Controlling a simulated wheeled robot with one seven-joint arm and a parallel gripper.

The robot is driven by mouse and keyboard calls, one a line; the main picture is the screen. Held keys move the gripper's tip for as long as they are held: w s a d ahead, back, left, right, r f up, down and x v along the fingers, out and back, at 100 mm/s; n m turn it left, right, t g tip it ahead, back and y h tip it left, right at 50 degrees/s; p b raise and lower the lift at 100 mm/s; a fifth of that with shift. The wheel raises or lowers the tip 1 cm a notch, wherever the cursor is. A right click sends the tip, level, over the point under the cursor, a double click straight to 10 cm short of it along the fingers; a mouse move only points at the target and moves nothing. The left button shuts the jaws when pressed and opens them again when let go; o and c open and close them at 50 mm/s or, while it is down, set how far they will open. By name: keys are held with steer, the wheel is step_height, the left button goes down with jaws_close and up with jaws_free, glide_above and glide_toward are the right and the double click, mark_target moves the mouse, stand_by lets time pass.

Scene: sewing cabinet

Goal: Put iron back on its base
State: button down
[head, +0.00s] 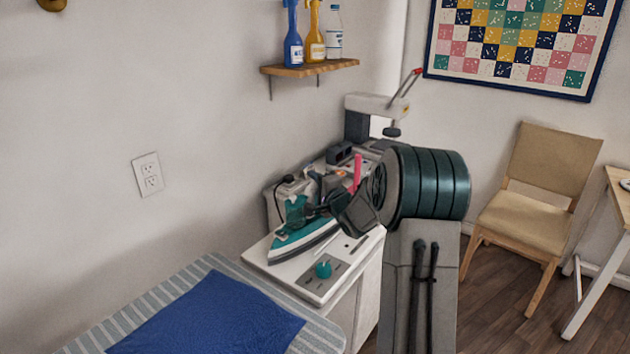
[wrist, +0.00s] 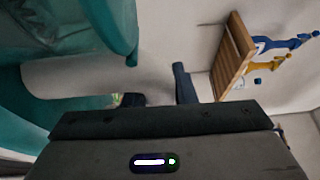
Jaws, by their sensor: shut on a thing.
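The teal and grey iron (head: 303,236) is on or just above the white base (head: 342,258), its soleplate tilted, with the tip toward the lower left. I cannot tell whether it touches the base. The base has a teal knob (head: 323,269) on its front panel. My gripper (head: 336,206) is at the iron's handle from the right and is shut on it; the fingertips are partly hidden. In the wrist view the teal body of the iron (wrist: 60,35) fills the upper left, close to my gripper (wrist: 165,115).
A striped ironing board (head: 160,290) with blue cloth (head: 215,318) lies at the front left. Behind the base stand cluttered items and a white sewing machine (head: 375,108). A wooden shelf (head: 310,68) with bottles is on the wall above. A chair (head: 525,205) stands right.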

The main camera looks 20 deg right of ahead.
steer(key=shift+f+b, duration=0.35)
steer(key=shift+f, duration=0.1)
stand_by(0.7)
steer(key=c, duration=1.1)
jaws_free()
steer(key=shift+s+f, duration=0.1)
steer(key=shift+f, duration=0.2)
steer(key=s+d, duration=0.2)
steer(key=s, duration=1.1)
steer(key=shift+s+r+b, duration=0.25)
steer(key=shift+s+b, duration=0.05)
steer(key=shift+b, duration=0.05)
